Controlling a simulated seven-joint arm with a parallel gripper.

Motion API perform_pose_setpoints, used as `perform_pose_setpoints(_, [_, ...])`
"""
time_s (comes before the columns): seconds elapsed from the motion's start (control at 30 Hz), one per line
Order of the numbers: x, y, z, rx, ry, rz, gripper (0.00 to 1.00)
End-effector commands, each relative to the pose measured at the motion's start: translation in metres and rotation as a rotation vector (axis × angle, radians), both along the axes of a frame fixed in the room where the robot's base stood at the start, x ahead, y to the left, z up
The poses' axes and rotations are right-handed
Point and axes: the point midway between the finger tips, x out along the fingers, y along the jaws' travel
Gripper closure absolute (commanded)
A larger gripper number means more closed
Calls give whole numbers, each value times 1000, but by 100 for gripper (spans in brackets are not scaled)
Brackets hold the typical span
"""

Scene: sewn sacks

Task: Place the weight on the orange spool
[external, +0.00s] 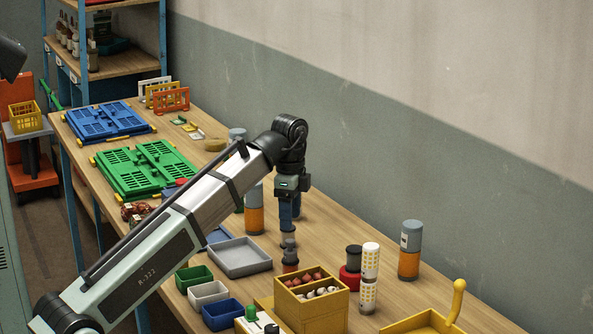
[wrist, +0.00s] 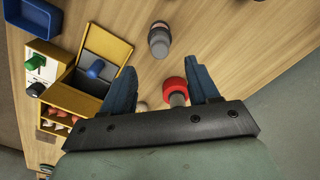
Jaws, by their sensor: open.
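My gripper (external: 290,228) hangs over the table, its blue fingers pointing down; in the wrist view its fingers (wrist: 165,85) are apart with nothing gripped. A small dark grey knobbed piece (external: 290,258), possibly the weight, stands upright below it; it also shows in the wrist view (wrist: 159,40). A dark cylinder on a round red base (external: 350,281) stands to its right; the red part (wrist: 171,86) lies between the fingers in the wrist picture, apart from them. A tall cylinder with an orange lower half (external: 408,264) stands further right. Which item is the orange spool is unclear.
A yellow box (external: 325,307) with compartments stands in front, and a white yellow-dotted cylinder (external: 370,272) stands beside it. A grey tray (external: 240,257) and small bins lie left. Another orange-and-grey cylinder (external: 254,214) stands behind my arm. A yellow dustpan-like tray (external: 425,322) lies at right front.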

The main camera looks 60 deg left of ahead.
Motion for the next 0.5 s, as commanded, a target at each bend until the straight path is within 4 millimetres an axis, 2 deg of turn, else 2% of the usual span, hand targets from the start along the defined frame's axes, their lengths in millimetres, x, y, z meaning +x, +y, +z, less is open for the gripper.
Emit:
perform_pose_setpoints(0.03, [1,0,9,0,-1,0,40])
perform_pose_setpoints(0.2, [1,0,25,1,-6,0,40])
perform_pose_setpoints(0.5, [0,0,33,1,-7,0,40])
